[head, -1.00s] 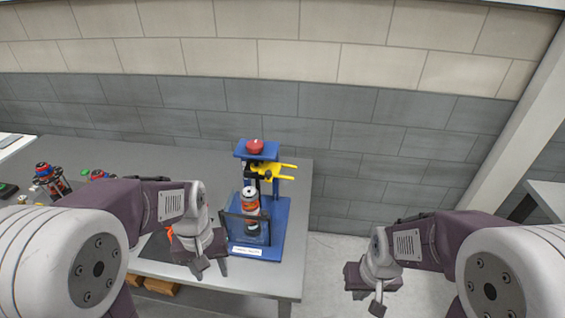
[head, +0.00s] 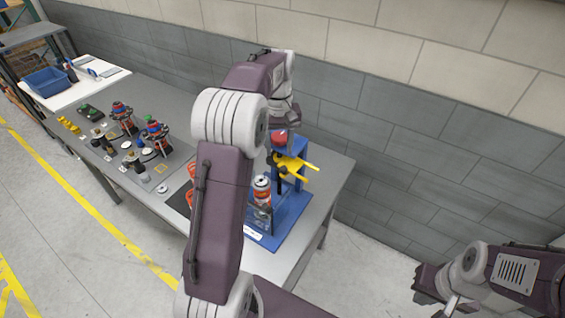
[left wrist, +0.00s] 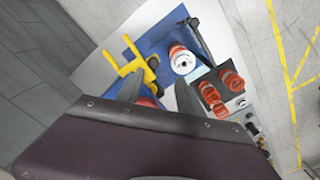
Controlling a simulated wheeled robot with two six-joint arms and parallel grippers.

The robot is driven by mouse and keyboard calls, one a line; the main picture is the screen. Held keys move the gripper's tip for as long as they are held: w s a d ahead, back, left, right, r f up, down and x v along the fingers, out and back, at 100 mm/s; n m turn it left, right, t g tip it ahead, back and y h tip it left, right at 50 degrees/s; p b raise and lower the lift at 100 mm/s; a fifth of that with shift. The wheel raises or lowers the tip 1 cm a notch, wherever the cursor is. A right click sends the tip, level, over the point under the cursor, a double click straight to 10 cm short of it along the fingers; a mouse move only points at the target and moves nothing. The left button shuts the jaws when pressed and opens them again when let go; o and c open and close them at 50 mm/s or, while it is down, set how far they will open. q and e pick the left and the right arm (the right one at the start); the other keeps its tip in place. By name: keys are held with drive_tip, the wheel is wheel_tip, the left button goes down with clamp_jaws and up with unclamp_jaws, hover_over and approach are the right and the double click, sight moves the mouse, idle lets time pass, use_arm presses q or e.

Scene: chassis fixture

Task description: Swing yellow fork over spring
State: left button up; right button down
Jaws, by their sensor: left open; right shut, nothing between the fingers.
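The yellow fork (head: 297,167) sits on the blue fixture (head: 295,208), below a red knob (head: 280,138), with its prongs pointing right. It also shows in the left wrist view (left wrist: 128,62). The orange-and-white upright piece (head: 261,187), apparently the spring assembly, stands at the front of the fixture; its top shows in the left wrist view (left wrist: 182,60). The prongs point away from it. My left gripper (left wrist: 157,88) is open above the fixture, with the red knob partly visible between its fingers. My right gripper (head: 447,302) is shut and empty, off the table's right side.
Orange-red coils (left wrist: 215,92) lie beside the fixture, partly hidden by my left arm in the head view. Several small parts and assemblies (head: 122,115) stand on the grey table's left. A blue bin (head: 46,80) is farther left. A block wall rises behind.

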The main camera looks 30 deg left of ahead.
sight(284, 167)
use_arm(q)
drive_tip(key=f, duration=0.1)
drive_tip(key=w+d+f, duration=0.1)
drive_tip(key=f, duration=0.1)
drive_tip(key=d+f, duration=0.1)
drive_tip(key=f, duration=0.1)
drive_tip(key=shift+w+f+p, duration=0.2)
drive_tip(key=shift+f+p, duration=0.05)
drive_tip(key=shift+p, duration=0.1)
drive_tip(key=shift+s+a+f, duration=0.1)
drive_tip(key=shift+a+f, duration=0.1)
drive_tip(key=shift+f, duration=0.35)
drive_tip(key=shift+s+a+f, duration=0.1)
drive_tip(key=shift+a+f, duration=0.05)
drive_tip(key=shift+f, duration=0.35)
drive_tip(key=shift+s+a+f, duration=0.2)
drive_tip(key=shift+a+f, duration=0.05)
drive_tip(key=shift+a, duration=0.05)
drive_tip(key=shift+w+d, duration=0.15)
drive_tip(key=shift+d, duration=0.1)
drive_tip(key=shift+c, duration=0.8)
drive_tip(key=shift+w+d, duration=0.1)
drive_tip(key=c, duration=0.5)
clamp_jaws()
use_arm(e)
drive_tip(key=shift+w+d+r, duration=0.35)
drive_tip(key=shift+w+d, duration=0.05)
drive_tip(key=shift+d, duration=0.1)
